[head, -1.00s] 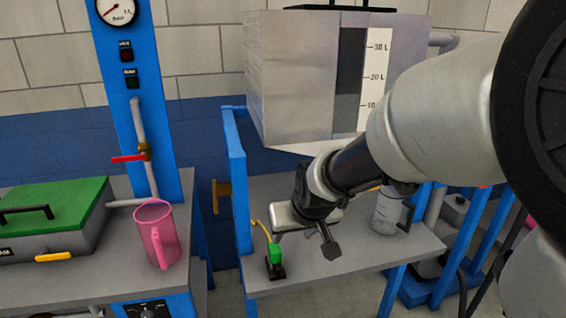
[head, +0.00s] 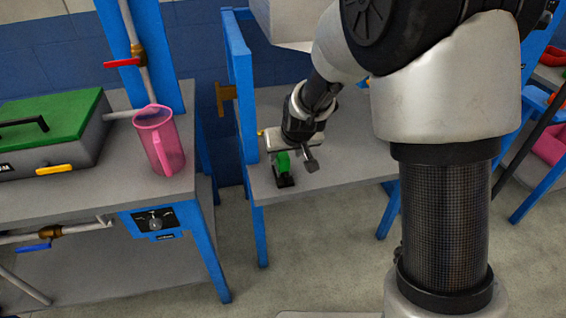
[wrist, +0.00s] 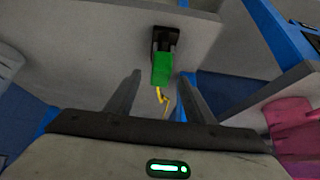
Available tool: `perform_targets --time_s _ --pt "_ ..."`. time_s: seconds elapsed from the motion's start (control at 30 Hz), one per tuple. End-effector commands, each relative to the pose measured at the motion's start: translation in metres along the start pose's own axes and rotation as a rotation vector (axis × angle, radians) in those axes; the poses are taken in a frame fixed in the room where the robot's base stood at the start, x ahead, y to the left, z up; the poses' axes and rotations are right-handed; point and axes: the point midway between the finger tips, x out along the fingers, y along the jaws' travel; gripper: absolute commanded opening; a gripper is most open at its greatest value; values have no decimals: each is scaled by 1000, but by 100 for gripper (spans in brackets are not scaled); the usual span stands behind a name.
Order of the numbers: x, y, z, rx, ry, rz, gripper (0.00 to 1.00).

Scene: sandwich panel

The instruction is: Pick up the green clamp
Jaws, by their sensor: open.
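The green clamp (head: 283,162) stands on its black base near the front left corner of the grey shelf (head: 345,167). In the wrist view the green clamp (wrist: 162,66) lies just beyond the fingertips, roughly centred between them, with a yellow part trailing from it toward the gripper. My gripper (wrist: 156,80) is open and empty between its fingers. In the head view my gripper (head: 298,160) is close above and beside the clamp and hides part of it. I cannot tell whether they touch.
A blue upright post (head: 240,90) borders the shelf on the left, close to the clamp. A pink jug (head: 158,143) and a green-lidded box (head: 48,128) stand on the left bench (head: 120,193), across a narrow gap. The shelf right of the gripper is mostly clear.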

Motion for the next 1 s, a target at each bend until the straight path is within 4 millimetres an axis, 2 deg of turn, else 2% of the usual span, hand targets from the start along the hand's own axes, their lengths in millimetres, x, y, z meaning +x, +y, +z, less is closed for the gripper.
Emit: perform_targets --time_s 0.1,0.3,0.57,0.67,0.87,1.0 --pt "21 -1 -3 -1 -1 0 48" --pt "44 -1 -6 -1 -2 0 48" --pt "46 -2 -7 -1 0 0 48" --pt "46 -1 -7 -1 0 0 35" --pt "46 -2 -7 -1 0 0 1" --pt "46 -1 -7 -1 1 0 0"
